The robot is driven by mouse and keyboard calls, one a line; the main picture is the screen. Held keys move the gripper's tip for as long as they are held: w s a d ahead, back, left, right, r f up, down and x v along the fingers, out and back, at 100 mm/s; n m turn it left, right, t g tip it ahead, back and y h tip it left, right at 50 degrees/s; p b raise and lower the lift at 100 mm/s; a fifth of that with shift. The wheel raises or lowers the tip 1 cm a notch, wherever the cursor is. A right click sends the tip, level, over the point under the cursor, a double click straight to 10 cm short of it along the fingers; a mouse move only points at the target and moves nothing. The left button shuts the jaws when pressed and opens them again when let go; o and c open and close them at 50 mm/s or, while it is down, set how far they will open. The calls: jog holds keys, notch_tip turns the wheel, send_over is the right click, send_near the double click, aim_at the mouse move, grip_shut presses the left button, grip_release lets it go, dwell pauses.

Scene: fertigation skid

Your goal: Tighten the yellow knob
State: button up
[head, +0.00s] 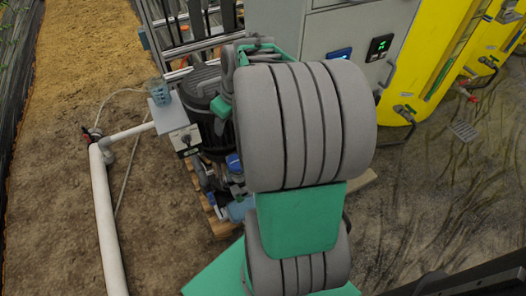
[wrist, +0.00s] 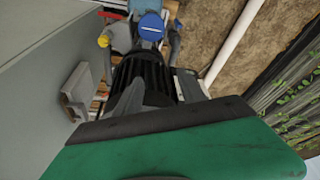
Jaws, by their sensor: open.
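The yellow knob (wrist: 103,41) shows small near the top left of the wrist view, at the left side of a grey fitting. I cannot make it out in the head view, where my arm covers much of the skid. My gripper (wrist: 160,85) is open, with grey fingers reaching up from its green body in the wrist view. No object shows held between them. The knob lies beyond the fingers and to their left, apart from them. My gripper's fingers are hidden behind my arm in the head view.
A black finned motor (wrist: 145,72) lies beyond my fingers, with a blue round cap (wrist: 150,27) past it. A grey cabinet (wrist: 35,80) with a protruding grey block (wrist: 77,90) stands close on the left. A white pipe (head: 105,215) runs along the ground, with open soil beside it.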

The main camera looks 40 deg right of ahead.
jog(key=s+d+f+t+b, duration=0.15)
jog(key=d+f+b, duration=0.35)
jog(key=d+f, duration=0.95)
jog(key=shift+n, duration=0.3)
jog(key=x, duration=0.6)
jog(key=shift+s+d+b, duration=0.1)
jog(key=shift+d+b, duration=0.05)
jog(key=shift+b, duration=0.2)
jog(key=shift+c, duration=0.2)
grip_shut()
